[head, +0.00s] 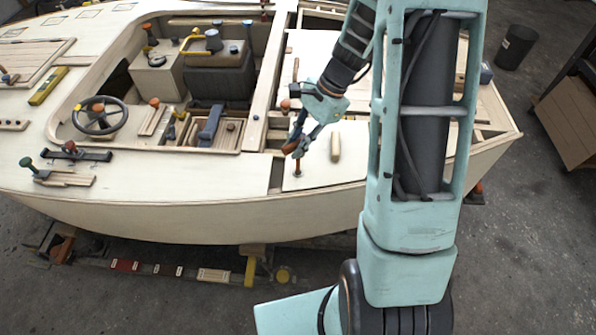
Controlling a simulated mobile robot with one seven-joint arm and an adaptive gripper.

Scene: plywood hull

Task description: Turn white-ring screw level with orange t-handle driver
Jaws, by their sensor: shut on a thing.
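My gripper (301,143) is over the pale deck near the side edge of the boat. It is shut on the orange t-handle driver (298,154), whose orange handle shows between and below the fingers. The driver's shaft points down toward the deck and its lower end is at or close to the deck surface. I cannot tell whether the driver is seated in a screw.
A pale wooden peg (335,147) stands on the deck just right of the gripper. Left are a wooden tray (226,135) with a blue part, a steering wheel (99,115) and a black clamp bar (75,154) near the hull edge. The deck in front is clear.

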